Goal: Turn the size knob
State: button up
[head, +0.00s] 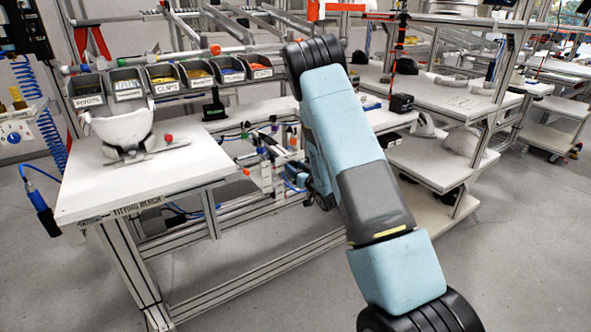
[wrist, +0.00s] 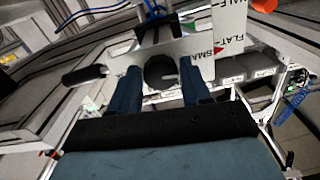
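A dark round knob (wrist: 160,73) shows in the wrist view on a pale plate (wrist: 118,60) beside panels lettered "SMA", "FLAT" and "HALF"; I take it for the size knob. My gripper (wrist: 161,67) has its two dark blue fingers apart, one on each side of the knob in the picture. I see nothing held, and I cannot tell whether the fingertips touch the knob.
A white shell (head: 123,127) sits on a stand on the fitting bench (head: 190,165), near a red ball knob (head: 169,138). Labelled bins (head: 126,84) line the bench's back. A black handle (wrist: 85,75) lies left of the knob. Floor (head: 260,285) in front is clear.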

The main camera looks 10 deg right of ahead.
jog(key=shift+o, duration=1.4)
jog(key=v, duration=1.4)
jog(key=shift+w, duration=0.1)
jog(key=s+d+r+m+g+h, duration=0.1)
jog(key=s+r+g+h, duration=0.15)
jog(key=r, duration=0.75)
jog(key=s+r+m+g+h, duration=0.1)
jog(key=r+g+h, duration=0.25)
jog(key=r, duration=0.65)
jog(key=s+a+r+g, duration=0.2)
jog(key=s+r, duration=0.1)
jog(key=s, duration=0.7)
jog(key=s+a+r+g, duration=0.1)
jog(key=s+r, duration=0.3)
jog(key=s, duration=0.7)
jog(key=s+a+r+g, duration=0.2)
jog(key=s+r, duration=0.1)
jog(key=s, duration=0.7)
jog(key=shift+a+r+g, duration=0.3)
jog(key=shift+a+r, duration=0.05)
jog(key=shift+r, duration=0.05)
